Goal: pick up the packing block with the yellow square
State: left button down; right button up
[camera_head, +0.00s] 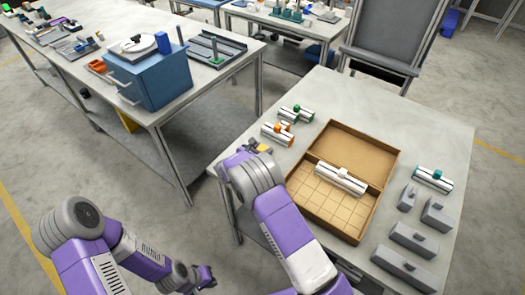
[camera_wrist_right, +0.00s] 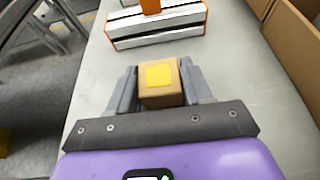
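The packing block is a small tan cube with a yellow square on its top. In the right wrist view the block (camera_wrist_right: 160,95) sits between the fingers of my right gripper (camera_wrist_right: 160,88), with a finger against each side. In the head view the right gripper (camera_head: 257,149) is at the left edge of the right-hand table, and only a bit of yellow shows there. My left gripper (camera_head: 205,279) is low in the head view, off the table, with nothing seen in it; its finger gap is too small to judge.
Several grey blocks (camera_head: 412,238) stand right of the box.

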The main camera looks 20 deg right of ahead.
grip_shut()
jog(key=shift+r, duration=0.1)
